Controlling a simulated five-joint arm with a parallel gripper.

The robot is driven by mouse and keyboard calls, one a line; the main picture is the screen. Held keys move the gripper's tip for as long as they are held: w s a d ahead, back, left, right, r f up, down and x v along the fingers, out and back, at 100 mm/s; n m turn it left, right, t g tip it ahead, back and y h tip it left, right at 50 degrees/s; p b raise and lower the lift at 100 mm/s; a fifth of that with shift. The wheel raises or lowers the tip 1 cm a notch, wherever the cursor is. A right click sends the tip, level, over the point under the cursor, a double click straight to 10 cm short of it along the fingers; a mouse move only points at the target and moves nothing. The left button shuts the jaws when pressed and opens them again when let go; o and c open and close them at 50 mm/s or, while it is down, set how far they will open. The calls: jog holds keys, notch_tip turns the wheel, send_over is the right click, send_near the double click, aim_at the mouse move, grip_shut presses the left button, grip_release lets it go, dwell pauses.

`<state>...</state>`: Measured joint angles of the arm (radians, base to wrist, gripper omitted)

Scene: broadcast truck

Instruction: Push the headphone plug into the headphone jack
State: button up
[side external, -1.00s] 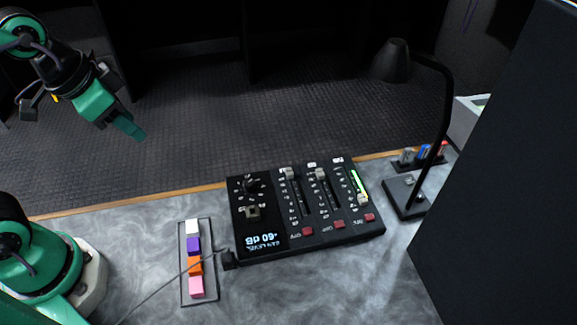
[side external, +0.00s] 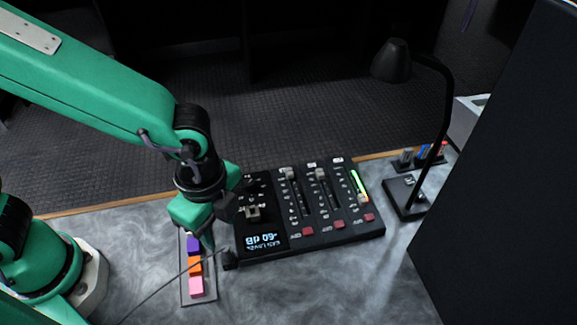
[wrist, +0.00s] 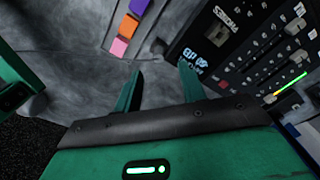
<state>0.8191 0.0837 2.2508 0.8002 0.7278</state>
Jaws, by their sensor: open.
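A small black plug-like block (side external: 229,260) with a thin grey cable (side external: 160,289) sits against the left side of the black mixer (side external: 330,238). I cannot tell whether it is seated, and I cannot make out the jack. In the wrist view a small dark piece (wrist: 158,46) beside the mixer's edge looks like the same plug. My gripper (side external: 208,244) is open, pointing down just left of the mixer and close to the plug. In the wrist view my gripper's fingers (wrist: 160,68) are apart with nothing visible between them.
A black desk lamp (side external: 439,140) stands right of the mixer, near a small rack (side external: 425,157). A large dark panel (side external: 500,190) fills the right. The front table is clear.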

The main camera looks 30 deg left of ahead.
aim_at(224, 248)
jog(key=shift+s+d+f, duration=0.15)
jog(key=shift+d, duration=0.05)
jog(key=shift+f, duration=3.9)
grip_shut()
